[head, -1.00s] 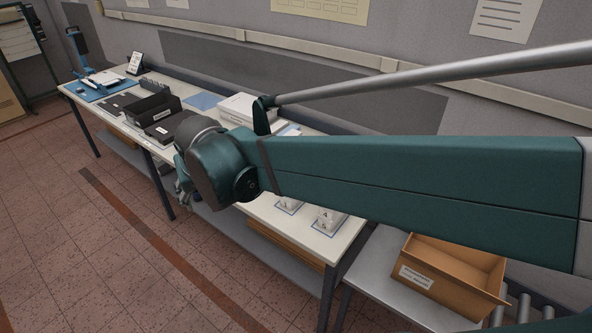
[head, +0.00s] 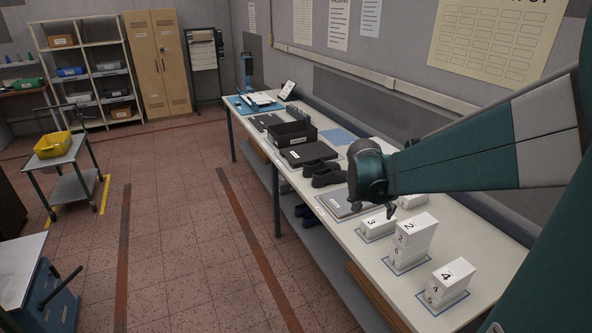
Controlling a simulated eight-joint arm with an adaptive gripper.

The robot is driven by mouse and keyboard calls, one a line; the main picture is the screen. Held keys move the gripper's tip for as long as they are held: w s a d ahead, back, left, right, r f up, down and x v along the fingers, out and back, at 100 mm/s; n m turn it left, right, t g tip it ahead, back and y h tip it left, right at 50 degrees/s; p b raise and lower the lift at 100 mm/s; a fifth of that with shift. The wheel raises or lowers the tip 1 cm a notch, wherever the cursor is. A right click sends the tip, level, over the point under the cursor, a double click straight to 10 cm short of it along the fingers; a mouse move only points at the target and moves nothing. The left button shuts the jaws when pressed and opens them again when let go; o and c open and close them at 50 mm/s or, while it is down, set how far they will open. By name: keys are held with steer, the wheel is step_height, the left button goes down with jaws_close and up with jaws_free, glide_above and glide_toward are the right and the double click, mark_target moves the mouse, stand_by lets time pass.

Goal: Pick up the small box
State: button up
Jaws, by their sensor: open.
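Several small white boxes with numbers stand on the white table (head: 385,262), at the right in the head view. A low box marked 3 (head: 377,228) lies nearest my gripper. Beside it is a stack with a box marked 2 (head: 416,227) on top. Another white box (head: 413,201) is partly hidden behind my arm. I cannot tell which one is the small box. My gripper (head: 389,211) is open, mostly hidden by my wrist, and appears just above the box marked 3.
Left of the boxes are a grey flat stack (head: 338,208), dark shoe-like shapes (head: 325,173), a black lidded box (head: 306,153) and a black open bin (head: 290,135). A wall stands behind the table. The tiled floor (head: 190,240) in front is clear.

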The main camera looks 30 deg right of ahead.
mark_target(417, 223)
steer(key=d+f+m+g, duration=0.1)
steer(key=d+f+m, duration=0.1)
steer(key=d, duration=0.4)
steer(key=s+d+f+m+g+h, duration=0.1)
steer(key=d+f, duration=0.3)
steer(key=d, duration=0.2)
steer(key=s+d+f+m, duration=0.1)
steer(key=d+f+m, duration=0.1)
steer(key=d, duration=0.5)
steer(key=shift+f+m+g, duration=0.3)
steer(key=shift+f+g, duration=0.1)
steer(key=shift+f, duration=0.1)
steer(key=shift+x, duration=1.3)
steer(key=shift+x, duration=2.55)
steer(key=shift+d, duration=0.1)
steer(key=shift+r, duration=0.1)
steer(key=shift+c, duration=0.5)
steer(key=c, duration=0.9)
